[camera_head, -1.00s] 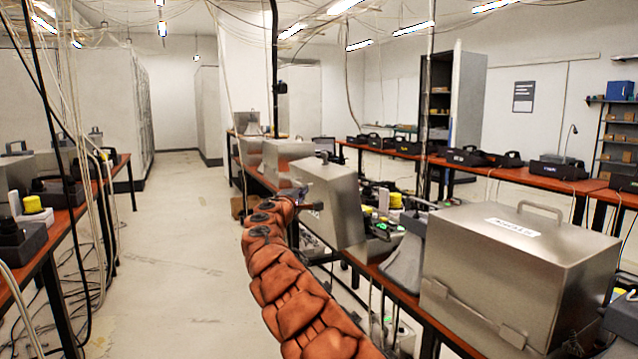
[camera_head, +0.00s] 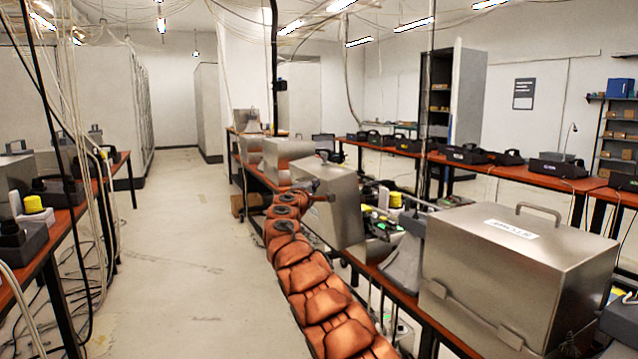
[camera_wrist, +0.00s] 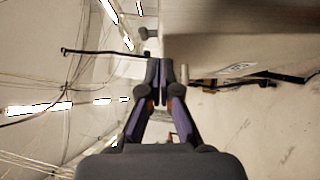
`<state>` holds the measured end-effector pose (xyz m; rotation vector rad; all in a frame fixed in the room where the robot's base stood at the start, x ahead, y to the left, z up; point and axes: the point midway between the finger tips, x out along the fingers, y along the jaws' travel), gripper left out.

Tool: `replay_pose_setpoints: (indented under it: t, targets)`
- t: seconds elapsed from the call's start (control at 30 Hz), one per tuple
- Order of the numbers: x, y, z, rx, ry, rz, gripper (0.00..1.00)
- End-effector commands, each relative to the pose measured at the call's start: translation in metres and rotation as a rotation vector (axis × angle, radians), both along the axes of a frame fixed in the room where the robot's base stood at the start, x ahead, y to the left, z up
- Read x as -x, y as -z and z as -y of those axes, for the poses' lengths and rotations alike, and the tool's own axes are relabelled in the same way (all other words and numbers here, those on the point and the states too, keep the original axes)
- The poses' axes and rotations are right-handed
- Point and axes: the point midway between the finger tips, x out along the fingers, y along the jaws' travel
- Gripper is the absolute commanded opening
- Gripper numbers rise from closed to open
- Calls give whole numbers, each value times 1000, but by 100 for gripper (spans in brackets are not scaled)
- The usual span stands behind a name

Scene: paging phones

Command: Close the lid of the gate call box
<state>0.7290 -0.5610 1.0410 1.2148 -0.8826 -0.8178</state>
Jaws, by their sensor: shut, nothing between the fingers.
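A grey metal lid (camera_head: 345,208) stands raised and tilted on the long table in the middle of the head view. I take it to be the gate call box's lid. Electronics with green and yellow parts (camera_head: 382,218) lie open to its right. My gripper (camera_head: 318,194) is at the lid's left side, partly hidden by my orange arm. In the wrist view my gripper (camera_wrist: 167,76) is shut and empty, its fingertips close to a pale panel (camera_wrist: 230,38), likely the lid. I cannot tell whether they touch it.
A large closed metal box (camera_head: 515,265) with a handle stands at the front right, beside a grey horn-shaped piece (camera_head: 403,262). More metal boxes stand behind the lid. Cables (camera_head: 85,200) hang at the left. The aisle floor (camera_head: 180,230) is clear.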

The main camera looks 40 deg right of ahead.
Motion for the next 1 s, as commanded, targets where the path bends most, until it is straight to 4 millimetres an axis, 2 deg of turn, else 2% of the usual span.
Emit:
replay_pose_setpoints:
  t: [0.2,0.67,1.0]
  targets:
    - [4,-2,14,-2,-4,0,0]
    - [5,-3,17,-2,-3,0,0]
    - [11,-19,31,-55,1,17,0]
